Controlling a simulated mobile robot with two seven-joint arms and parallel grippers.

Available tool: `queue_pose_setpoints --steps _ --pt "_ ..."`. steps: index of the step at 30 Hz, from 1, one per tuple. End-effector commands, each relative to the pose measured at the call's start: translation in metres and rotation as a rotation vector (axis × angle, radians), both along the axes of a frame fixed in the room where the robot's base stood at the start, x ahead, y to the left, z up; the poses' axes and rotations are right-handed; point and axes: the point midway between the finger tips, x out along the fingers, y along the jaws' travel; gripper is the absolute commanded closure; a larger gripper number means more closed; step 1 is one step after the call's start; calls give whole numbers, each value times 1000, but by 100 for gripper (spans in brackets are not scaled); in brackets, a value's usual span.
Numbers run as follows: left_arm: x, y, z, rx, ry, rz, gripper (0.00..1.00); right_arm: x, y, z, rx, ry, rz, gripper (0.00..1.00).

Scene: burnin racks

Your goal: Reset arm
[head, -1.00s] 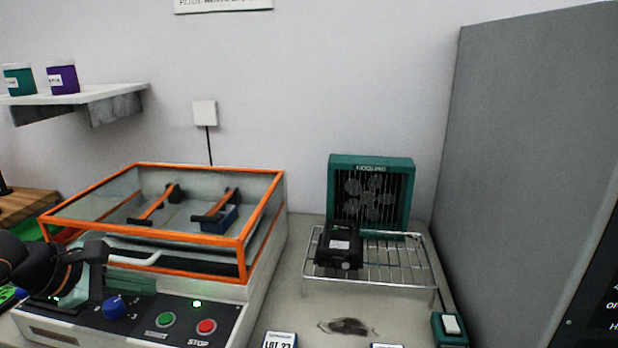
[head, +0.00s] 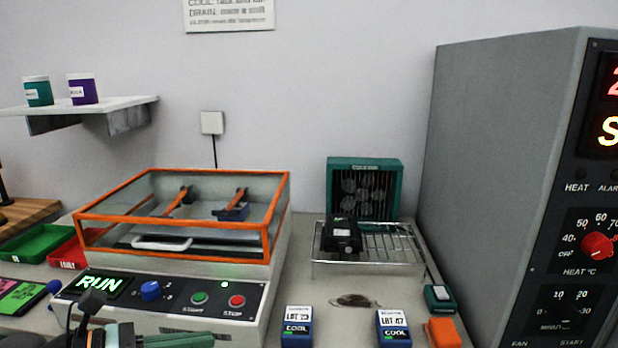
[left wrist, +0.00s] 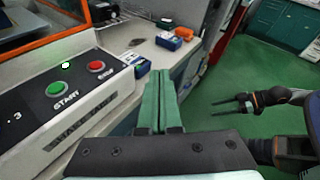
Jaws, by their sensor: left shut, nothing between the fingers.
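My left gripper (head: 205,340) is at the bottom left of the head view, in front of the control panel (head: 125,310) of the orange-framed machine. Its green fingers also show in the left wrist view (left wrist: 160,95), closed together with nothing between them. They are apart from the panel and its buttons. A dark arm with orange marks comes in from the right of the left wrist view.
The orange-framed clear cover (head: 268,240) is down. A wire rack (head: 385,250) holds a black unit (head: 342,236) before a green fan box (head: 364,190). Blue units (head: 297,328) (head: 392,330) stand at the front. A grey oven (head: 500,150) closes off the right.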

Motion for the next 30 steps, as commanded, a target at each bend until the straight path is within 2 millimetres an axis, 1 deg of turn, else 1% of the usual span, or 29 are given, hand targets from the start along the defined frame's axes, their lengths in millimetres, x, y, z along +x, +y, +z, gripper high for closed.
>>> queue_pose_setpoints --steps 1,2,3,5,6,8,9,11,12,14,15,17,18,19,20,21,22,23,24,27,30 --pt "-4 -16 -4 -194 103 31 100 2 0 1 0 -4 0 42" --pt "-5 -22 -3 -317 170 58 100 2 0 1 0 -5 -1 42" --pt "-4 -27 -4 -483 266 105 100 2 0 1 0 -5 -1 42" --pt "0 -27 -11 -736 427 194 100 2 0 0 0 -3 0 42" --pt "4 -23 -20 -902 542 267 100 1 0 -1 1 -2 0 42" --pt "8 -14 -42 -1141 720 391 100 1 0 -2 0 1 0 42" --pt "9 -7 -64 -1293 845 484 100 0 0 -3 -1 3 0 42" --pt "5 3 -104 -1511 1036 641 100 0 1 -5 -1 6 1 42" --pt "-3 7 -134 -1642 1162 754 100 -1 1 -6 -1 8 2 42" --pt "-19 9 -176 -1803 1329 911 100 -1 1 -7 -1 9 2 42" --pt "-33 7 -203 -1896 1433 1014 100 -1 1 -7 0 9 3 42" --pt "-58 1 -241 -2015 1580 1170 100 0 2 -7 0 7 3 42" --pt "-76 -6 -263 -2083 1674 1274 100 1 2 -6 1 5 3 42" --pt "-91 -11 -279 -2129 1743 1353 100 1 2 -6 2 3 3 42" --pt "-107 -18 -293 2132 -1779 -1409 100 2 2 -6 2 1 4 42" --pt "-129 -29 -310 2003 -1715 -1389 100 3 2 -5 2 -1 4 42" --pt "-146 -38 -321 1907 -1667 -1374 100 3 3 -5 3 -3 3 42" --pt "-155 -41 -316 1859 -1638 -1363 100 5 3 7 3 -5 5 42" --pt "-150 -33 -291 1897 -1641 -1371 100 3 1 28 3 -3 -2 42" --pt "-153 -24 -268 1918 -1621 -1376 100 -5 -9 48 -8 2 -27 42" --pt "-156 -16 -249 1934 -1599 -1381 100 -9 -18 67 -17 2 -43 42"
